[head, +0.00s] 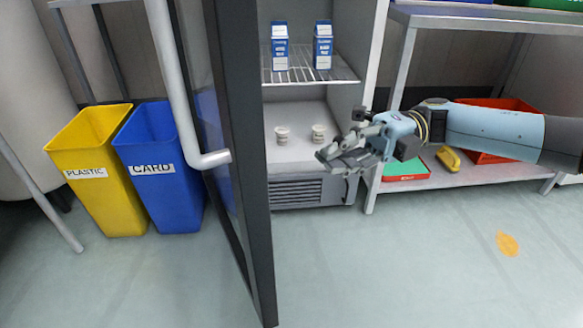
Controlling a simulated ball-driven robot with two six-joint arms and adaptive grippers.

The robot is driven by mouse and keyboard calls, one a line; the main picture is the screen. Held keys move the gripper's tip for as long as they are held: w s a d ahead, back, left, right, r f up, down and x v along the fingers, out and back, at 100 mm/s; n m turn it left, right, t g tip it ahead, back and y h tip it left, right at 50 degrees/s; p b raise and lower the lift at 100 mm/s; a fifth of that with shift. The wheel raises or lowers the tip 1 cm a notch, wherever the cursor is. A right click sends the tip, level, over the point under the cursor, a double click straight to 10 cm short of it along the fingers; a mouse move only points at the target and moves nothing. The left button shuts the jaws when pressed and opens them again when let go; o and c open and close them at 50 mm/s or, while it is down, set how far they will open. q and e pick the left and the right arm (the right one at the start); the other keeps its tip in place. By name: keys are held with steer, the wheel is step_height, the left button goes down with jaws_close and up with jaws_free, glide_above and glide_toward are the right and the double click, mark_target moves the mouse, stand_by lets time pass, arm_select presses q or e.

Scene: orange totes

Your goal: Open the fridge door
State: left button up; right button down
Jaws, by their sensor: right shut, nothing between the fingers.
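The fridge door (240,150) stands swung open toward me, dark-framed and seen nearly edge-on. Its long pale handle (178,90) is on the left face of the door. The fridge (310,95) interior shows to the right of the door, with two blue-and-white cartons (280,46) on a wire shelf and two small cups (282,134) on the floor of the fridge. My right gripper (328,158) is shut and empty, in front of the fridge's lower right side. It is apart from the door and handle. My left gripper is not in view.
A yellow bin (97,170) and a blue bin (160,175) stand left of the door. A metal shelf unit (480,180) on the right holds red trays (500,103) and a yellow item (448,158). An orange spot (507,243) marks the open floor at right.

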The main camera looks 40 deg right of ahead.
mark_target(266, 178)
steer(key=a, duration=0.4)
steer(key=w+a+b, duration=0.1)
steer(key=a, duration=0.1)
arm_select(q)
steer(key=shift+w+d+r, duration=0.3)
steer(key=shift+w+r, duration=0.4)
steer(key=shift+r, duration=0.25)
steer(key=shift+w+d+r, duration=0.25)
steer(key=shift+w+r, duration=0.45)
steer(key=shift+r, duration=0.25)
arm_select(e)
steer(key=shift+w+a, duration=0.15)
steer(key=shift+a, duration=0.5)
